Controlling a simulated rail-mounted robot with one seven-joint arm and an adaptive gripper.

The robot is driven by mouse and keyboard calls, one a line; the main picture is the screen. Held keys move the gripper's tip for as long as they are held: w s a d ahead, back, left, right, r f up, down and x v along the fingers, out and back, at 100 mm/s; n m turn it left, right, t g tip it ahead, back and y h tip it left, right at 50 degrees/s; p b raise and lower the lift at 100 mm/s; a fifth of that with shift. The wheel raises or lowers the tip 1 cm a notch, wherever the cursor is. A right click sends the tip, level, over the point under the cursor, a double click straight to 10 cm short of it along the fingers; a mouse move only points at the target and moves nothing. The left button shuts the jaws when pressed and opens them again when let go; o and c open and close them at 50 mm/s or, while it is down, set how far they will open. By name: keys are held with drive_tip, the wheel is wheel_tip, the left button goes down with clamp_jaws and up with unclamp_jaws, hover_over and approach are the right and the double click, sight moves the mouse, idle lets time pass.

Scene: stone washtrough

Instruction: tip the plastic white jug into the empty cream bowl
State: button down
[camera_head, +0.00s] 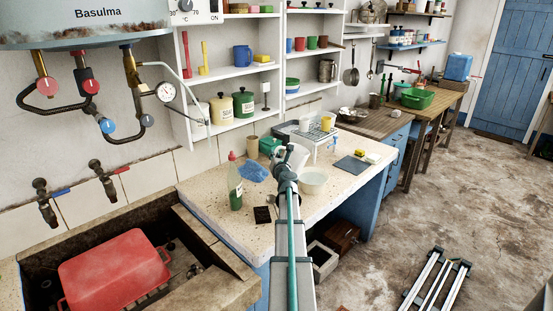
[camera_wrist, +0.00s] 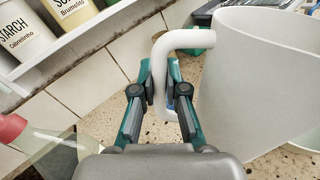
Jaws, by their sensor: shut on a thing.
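My gripper (camera_wrist: 165,92) is shut on the handle of the white jug (camera_wrist: 262,85), whose body fills the right of the wrist view. In the head view the jug (camera_head: 297,154) is small, partly hidden behind my gripper (camera_head: 287,168), and above the worktop. I cannot tell how far it is tilted. The cream bowl (camera_head: 314,181) stands on the speckled worktop, just right of my gripper and close to the jug in the picture. The bowl's inside looks pale, with no contents visible.
A rack with cups (camera_head: 318,133) stands behind. A dark grey board (camera_head: 351,166) lies at right.

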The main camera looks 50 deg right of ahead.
drive_tip(key=shift+f, duration=0.1)
idle(0.3)
drive_tip(key=f+n+b, duration=0.1)
drive_tip(key=b, duration=0.1)
drive_tip(key=f+n+b, duration=0.1)
drive_tip(key=shift+w+a+f+b, duration=0.15)
drive_tip(key=shift+a+b, duration=0.05)
drive_tip(key=shift+b, duration=0.15)
wheel_tip(320, 180, down, 2)
drive_tip(key=n+b, duration=0.2)
drive_tip(key=b, duration=0.1)
